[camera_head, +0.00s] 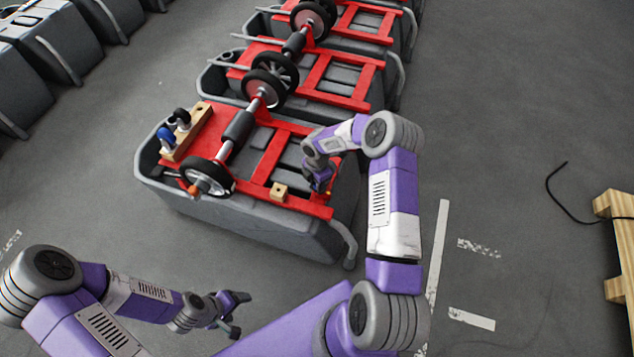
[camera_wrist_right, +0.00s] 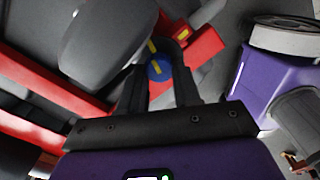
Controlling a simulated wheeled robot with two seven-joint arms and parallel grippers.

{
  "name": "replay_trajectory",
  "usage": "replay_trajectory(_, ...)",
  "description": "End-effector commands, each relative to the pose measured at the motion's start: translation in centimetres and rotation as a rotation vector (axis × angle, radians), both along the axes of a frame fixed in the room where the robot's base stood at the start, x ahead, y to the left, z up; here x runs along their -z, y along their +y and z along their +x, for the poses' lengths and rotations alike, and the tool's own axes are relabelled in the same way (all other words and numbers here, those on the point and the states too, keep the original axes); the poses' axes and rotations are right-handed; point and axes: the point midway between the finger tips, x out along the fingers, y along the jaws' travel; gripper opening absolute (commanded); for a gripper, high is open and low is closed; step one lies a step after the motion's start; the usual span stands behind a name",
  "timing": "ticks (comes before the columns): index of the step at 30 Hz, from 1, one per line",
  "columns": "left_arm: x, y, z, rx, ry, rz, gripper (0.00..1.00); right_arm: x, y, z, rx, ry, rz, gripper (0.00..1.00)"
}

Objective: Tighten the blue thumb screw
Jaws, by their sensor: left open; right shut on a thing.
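The blue thumb screw (camera_wrist_right: 160,70) shows in the right wrist view as a round blue head with a yellow stripe across it. It sits between the fingertips of my right gripper (camera_wrist_right: 160,78), which is shut on it. A red bracket (camera_wrist_right: 204,45) with a yellow mark lies just beyond the screw; the stripe and the mark look roughly in line. In the head view my right gripper (camera_head: 319,182) is at the right side of the nearest tank's red frame (camera_head: 268,158) and hides the screw. My left gripper (camera_head: 235,312) is open and empty, low at the front, away from the tank.
The nearest grey tank (camera_head: 250,222) carries a wheeled shaft, a small wooden block (camera_head: 279,191) and a wooden holder (camera_head: 186,138) with blue and black pieces. More tanks stand behind it. A pallet (camera_head: 618,262) is at the right edge. Floor right of the tank is mostly clear.

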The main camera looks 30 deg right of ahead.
Motion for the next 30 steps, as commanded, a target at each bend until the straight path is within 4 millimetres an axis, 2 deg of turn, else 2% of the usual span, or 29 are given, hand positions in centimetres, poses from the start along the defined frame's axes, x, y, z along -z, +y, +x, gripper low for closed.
replay_trajectory(21,0.9,0.0,0.0,0.0,0.0,0.0,0.74,-0.1,-0.1,0.3,0.682,-0.003,-0.003,0.02)
replay_trajectory(30,1.1,0.0,0.0,0.0,0.0,0.0,0.74,-0.1,-0.2,0.4,0.923,-0.004,-0.002,0.02)
